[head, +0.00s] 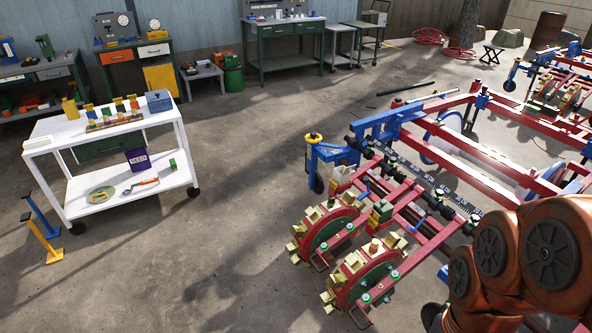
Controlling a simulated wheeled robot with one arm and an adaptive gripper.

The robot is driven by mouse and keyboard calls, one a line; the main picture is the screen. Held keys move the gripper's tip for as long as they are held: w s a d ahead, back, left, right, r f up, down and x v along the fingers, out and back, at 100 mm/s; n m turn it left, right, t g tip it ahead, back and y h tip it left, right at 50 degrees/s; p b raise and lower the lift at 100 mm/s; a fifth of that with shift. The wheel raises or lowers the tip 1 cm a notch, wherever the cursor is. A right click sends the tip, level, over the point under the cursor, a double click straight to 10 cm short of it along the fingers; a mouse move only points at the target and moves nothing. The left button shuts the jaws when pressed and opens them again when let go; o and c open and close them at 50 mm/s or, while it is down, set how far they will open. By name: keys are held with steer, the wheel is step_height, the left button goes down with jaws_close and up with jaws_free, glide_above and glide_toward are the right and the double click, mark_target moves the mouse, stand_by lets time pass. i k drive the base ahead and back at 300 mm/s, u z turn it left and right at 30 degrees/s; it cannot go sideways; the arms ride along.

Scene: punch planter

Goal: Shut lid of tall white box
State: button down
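A small whitish box-like shape (342,174) sits on the red and blue planter (400,222), just right of a blue bracket. It is partly hidden, and I cannot tell whether it is the tall white box or whether it has a lid. A low, flat white item (38,144) lies on the left end of the white cart's top. No clearly tall white box with an open lid stands out. My orange arm fills the lower right corner; my gripper is not in view.
The white cart (75,200) stands at left with bins, a blue box (159,100) and a purple seed box (138,159). Blue and yellow stands (42,235) are beside it. Workbenches line the back wall. Concrete floor between cart and planter is clear.

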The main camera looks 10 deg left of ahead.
mark_target(350, 169)
steer(key=u, duration=0.7)
steer(key=i, duration=1.5)
steer(key=z, duration=0.15)
